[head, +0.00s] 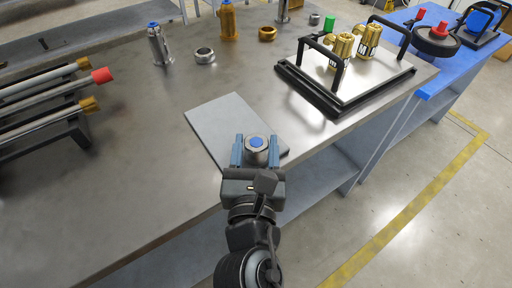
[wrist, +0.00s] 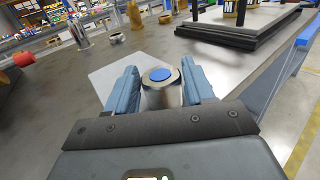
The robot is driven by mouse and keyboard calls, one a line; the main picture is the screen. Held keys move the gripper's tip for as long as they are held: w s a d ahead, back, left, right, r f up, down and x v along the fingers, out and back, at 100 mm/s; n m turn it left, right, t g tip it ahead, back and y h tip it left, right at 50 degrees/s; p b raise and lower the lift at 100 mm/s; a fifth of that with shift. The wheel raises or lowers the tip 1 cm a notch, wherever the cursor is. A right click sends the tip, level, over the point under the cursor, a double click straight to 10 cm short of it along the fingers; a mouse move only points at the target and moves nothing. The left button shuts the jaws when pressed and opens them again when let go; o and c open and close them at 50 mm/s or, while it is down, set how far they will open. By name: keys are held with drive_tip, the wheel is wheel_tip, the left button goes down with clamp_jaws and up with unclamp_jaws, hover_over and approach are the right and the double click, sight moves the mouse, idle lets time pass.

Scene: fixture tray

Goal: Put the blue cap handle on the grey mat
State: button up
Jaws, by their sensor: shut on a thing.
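The blue cap handle, a silver cylinder with a blue disc on top, (head: 257,147) is held upright between the blue-grey fingers of my gripper (head: 256,152). It also shows in the wrist view (wrist: 161,86), gripped between both fingers. The grey mat (head: 222,117) is a flat light rectangle on the metal table. My gripper is over the mat's near end in the head view. Whether the handle's base touches the mat is hidden by the gripper. In the wrist view the mat (wrist: 108,76) shows behind the fingers.
A black-framed tray (head: 335,88) with gold parts stands at the back right. A silver handle with a blue top (head: 158,47) and a silver ring (head: 205,56) stand at the back left. Rods (head: 50,95) lie on a rack at left. The table's front edge is close to my gripper.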

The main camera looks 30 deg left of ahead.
drive_tip(key=o, duration=1.2)
drive_tip(key=shift+f, duration=0.15)
drive_tip(key=shift+s+r, duration=0.1)
drive_tip(key=shift+r, duration=0.1)
drive_tip(key=b+v, duration=0.1)
drive_tip(key=v, duration=1.1)
drive_tip(key=shift+f, duration=0.1)
